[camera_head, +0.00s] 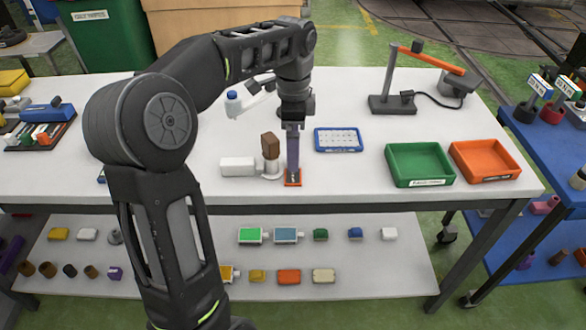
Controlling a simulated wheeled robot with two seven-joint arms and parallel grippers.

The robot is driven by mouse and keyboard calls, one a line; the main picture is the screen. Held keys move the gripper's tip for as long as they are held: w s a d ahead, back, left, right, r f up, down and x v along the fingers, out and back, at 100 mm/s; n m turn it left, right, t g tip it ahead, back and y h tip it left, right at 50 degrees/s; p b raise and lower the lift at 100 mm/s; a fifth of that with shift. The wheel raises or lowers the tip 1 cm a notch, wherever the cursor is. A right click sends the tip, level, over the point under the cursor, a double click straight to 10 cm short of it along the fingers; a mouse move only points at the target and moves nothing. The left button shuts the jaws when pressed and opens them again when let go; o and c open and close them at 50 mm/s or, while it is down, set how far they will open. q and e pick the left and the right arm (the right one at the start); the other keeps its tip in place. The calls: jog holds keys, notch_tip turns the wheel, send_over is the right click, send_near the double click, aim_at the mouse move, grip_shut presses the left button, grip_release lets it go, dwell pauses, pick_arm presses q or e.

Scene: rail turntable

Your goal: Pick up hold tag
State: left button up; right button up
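A small orange-red tag (293,183), likely the hold tag, is on the white table near its front edge. My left gripper (293,172) points straight down over it, and its fingers cover most of the tag, leaving mainly the edges in sight. The fingertips are at or just above the tag; I cannot tell whether they touch it. The fingers appear as one narrow column, so their opening does not show. My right gripper is not in view.
A white object (238,167) and a brown-topped stamp-like piece (271,146) stand close left of the gripper. A blue-framed board (338,139) lies to the right. Green (419,181) and orange (484,177) trays are further right, with a lamp-like stand (391,103) behind.

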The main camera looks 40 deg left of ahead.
aim_at(291, 179)
pick_arm(q)
jog(key=shift+f, duration=1)
notch_tip(291, 179, down, 5)
jog(key=shift+f, duration=0.15)
jog(key=shift+c, duration=0.2)
jog(key=c, duration=1.3)
